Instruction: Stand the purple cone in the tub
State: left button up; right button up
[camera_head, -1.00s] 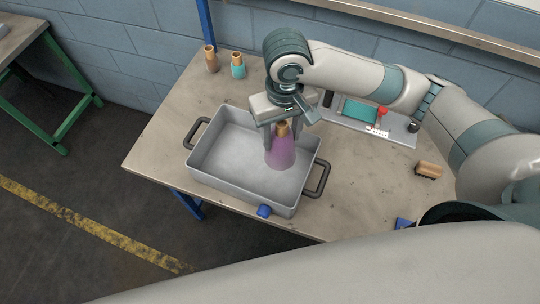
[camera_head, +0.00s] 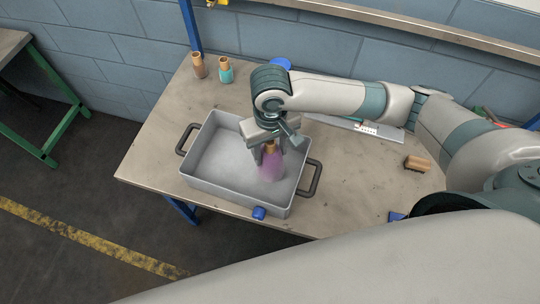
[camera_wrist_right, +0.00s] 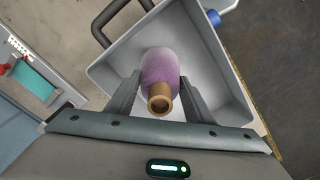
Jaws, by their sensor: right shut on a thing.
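The purple cone (camera_head: 271,168) has a tan, open-ended neck and is inside the grey tub (camera_head: 215,187), towards its right end. My right gripper (camera_head: 268,150) reaches down over the tub and is shut on the purple cone near its neck. In the right wrist view the purple cone (camera_wrist_right: 160,70) sits between the two fingers, neck towards the camera. The cone looks upright. I cannot tell whether its base touches the tub floor. My left gripper is not in view.
A tan cone (camera_head: 199,68) and a teal cone (camera_head: 225,72) stand at the table's back left. A brown brush-like block (camera_head: 417,164) lies at right.

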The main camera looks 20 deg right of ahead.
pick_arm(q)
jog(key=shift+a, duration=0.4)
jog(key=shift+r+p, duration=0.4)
pick_arm(e)
jog(key=shift+f, duration=1.85)
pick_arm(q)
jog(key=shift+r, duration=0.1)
pick_arm(e)
jog(key=o, duration=1.7)
jog(key=shift+f, duration=0.1)
jog(key=shift+c, duration=0.2)
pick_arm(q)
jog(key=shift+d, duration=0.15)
pick_arm(e)
jog(key=shift+r, duration=0.6)
notch_tip(320, 180, up, 10)
jog(key=shift+f+b, duration=0.25)
jog(key=shift+b, duration=0.85)
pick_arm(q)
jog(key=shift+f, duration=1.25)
pick_arm(e)
jog(key=shift+r, duration=0.8)
